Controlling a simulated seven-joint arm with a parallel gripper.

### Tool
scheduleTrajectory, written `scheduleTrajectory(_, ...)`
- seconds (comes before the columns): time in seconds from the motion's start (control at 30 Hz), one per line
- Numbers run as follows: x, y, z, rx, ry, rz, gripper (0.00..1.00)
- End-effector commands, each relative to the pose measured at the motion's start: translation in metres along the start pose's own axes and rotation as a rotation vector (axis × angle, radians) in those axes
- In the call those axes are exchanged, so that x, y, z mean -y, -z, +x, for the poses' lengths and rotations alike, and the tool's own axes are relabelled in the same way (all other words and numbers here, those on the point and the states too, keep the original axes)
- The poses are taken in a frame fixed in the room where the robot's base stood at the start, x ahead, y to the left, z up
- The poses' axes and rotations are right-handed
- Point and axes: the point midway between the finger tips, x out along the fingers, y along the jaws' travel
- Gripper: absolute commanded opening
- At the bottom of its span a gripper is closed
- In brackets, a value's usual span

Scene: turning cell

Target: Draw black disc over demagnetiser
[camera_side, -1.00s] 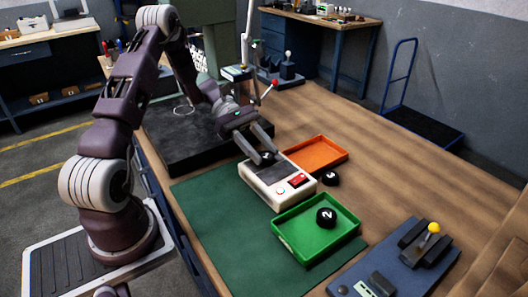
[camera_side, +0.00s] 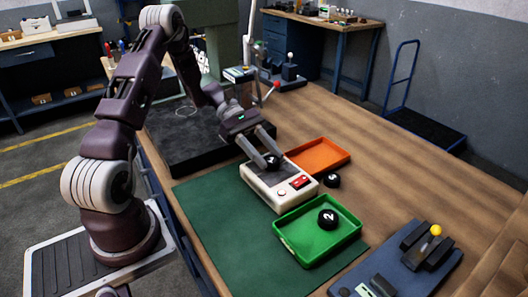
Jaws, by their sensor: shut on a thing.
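The demagnetiser (camera_side: 286,195) is a cream box with a dark top plate, a red switch and a small round dial, standing on the green mat. My gripper (camera_side: 268,162) is over the far end of its top plate, shut on a black disc (camera_side: 272,163). The disc is at or just above the plate; I cannot tell whether it touches. Another black disc (camera_side: 327,219) marked 2 lies in the green tray (camera_side: 292,249). A black disc (camera_side: 332,180) marked 3 lies on the wooden bench by the orange tray.
The empty orange tray (camera_side: 318,157) sits behind the demagnetiser, to the right. A black slab (camera_side: 180,137) lies to the left. A blue-grey fixture with a yellow-knobbed lever (camera_side: 436,230) stands at the front right. The bench (camera_side: 400,165) is clear towards the right.

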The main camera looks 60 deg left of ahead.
Motion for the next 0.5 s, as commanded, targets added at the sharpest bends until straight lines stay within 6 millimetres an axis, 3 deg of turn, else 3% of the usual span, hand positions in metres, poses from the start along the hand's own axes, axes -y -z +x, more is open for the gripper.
scheduleTrajectory(0.5,0.003,-0.008,0.020,0.001,0.002,0.000,0.00)
